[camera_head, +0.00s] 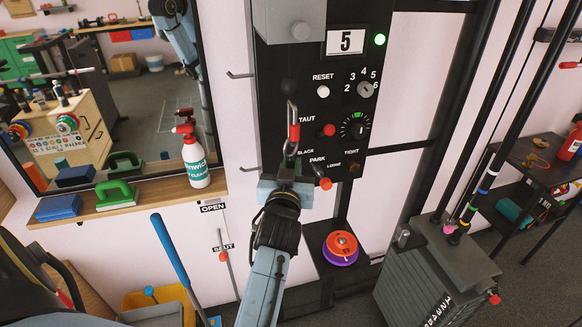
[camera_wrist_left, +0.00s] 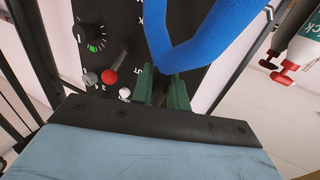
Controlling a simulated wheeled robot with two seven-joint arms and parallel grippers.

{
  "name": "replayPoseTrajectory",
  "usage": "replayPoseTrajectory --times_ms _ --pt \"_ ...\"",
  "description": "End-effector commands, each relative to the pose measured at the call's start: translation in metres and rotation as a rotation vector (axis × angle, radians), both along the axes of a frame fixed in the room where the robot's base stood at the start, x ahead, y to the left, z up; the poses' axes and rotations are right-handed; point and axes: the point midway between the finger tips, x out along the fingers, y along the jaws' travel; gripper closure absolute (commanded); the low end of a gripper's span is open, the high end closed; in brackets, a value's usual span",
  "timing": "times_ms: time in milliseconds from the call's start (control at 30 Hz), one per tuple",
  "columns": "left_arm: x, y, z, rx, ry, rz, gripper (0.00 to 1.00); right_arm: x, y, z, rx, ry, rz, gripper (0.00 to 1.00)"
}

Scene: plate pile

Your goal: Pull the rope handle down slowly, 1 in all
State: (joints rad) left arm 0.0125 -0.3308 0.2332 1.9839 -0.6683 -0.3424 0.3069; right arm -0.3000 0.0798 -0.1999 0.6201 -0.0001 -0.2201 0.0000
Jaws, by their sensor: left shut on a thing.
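My left gripper (camera_head: 285,180) is in front of the black panel in the head view, low under the knobs. In the left wrist view, its green fingers (camera_wrist_left: 162,88) are shut on a thick blue rope handle (camera_wrist_left: 205,42). The handle bends at the fingertips and both sides run out of the top of that view. In the head view the handle is hidden by my gripper and arm. A metal clip with a red middle (camera_head: 294,132) hangs just above the gripper. My right gripper is not in view.
The black panel (camera_head: 352,20) has a display reading 5 and a lit green lamp. A red-knobbed lever (camera_head: 328,130) and a dial (camera_head: 355,126) are close right of the clip. A spray bottle (camera_head: 196,165) stands on a shelf to the left. A weight stack (camera_head: 430,280) stands right.

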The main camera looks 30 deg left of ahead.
Motion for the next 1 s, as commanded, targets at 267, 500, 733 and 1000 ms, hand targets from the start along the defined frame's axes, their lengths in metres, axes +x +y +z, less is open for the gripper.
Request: replayPoseTrajectory --times_ms 267,500,733,1000 --pt "-0.001 0.000 -0.004 -0.004 0.011 0.001 1.00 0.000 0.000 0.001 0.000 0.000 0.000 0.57" --pt "-0.001 0.000 0.016 -0.004 0.010 0.001 1.00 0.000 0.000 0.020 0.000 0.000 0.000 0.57" --pt "-0.001 0.000 0.017 -0.004 0.011 0.001 1.00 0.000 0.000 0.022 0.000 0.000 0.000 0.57" --pt "-0.001 0.000 0.022 -0.004 0.011 0.002 1.00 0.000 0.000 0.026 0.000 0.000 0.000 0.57"
